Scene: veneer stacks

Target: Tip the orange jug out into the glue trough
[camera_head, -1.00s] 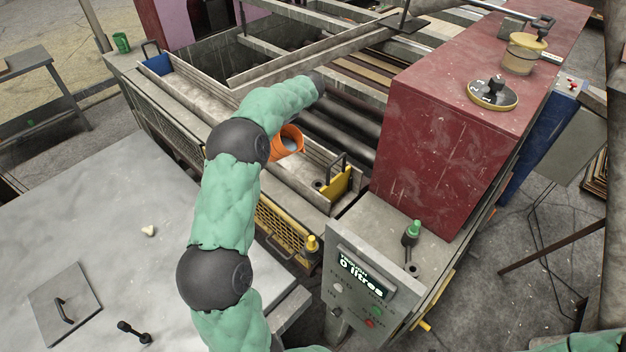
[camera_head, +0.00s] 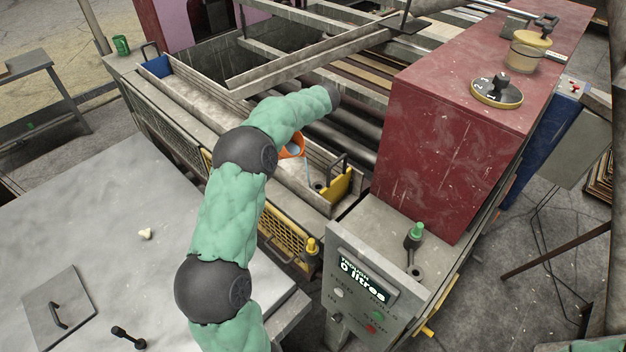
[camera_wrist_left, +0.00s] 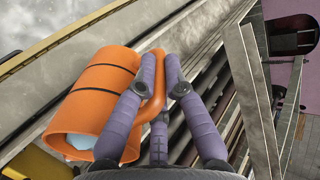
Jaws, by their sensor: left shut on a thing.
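The orange jug (camera_head: 292,146) is tilted above the near end of the long grey glue trough (camera_head: 205,100), partly hidden behind my left arm. A thin pale stream falls from its mouth into the trough near the yellow end piece (camera_head: 338,184). In the left wrist view the jug (camera_wrist_left: 85,112) lies on its side, with pale contents at its mouth. My left gripper (camera_wrist_left: 160,64) is shut on its handle. In the head view that gripper is hidden by my arm. My right gripper is not in view.
A panel display (camera_head: 365,275) reads "Trough 0 litres". Dark rollers (camera_head: 350,135) run beside the trough. A red cabinet (camera_head: 440,150) stands to the right, with a lidded pot (camera_head: 527,55) on top. A yellow mesh guard (camera_head: 283,232) fronts the trough.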

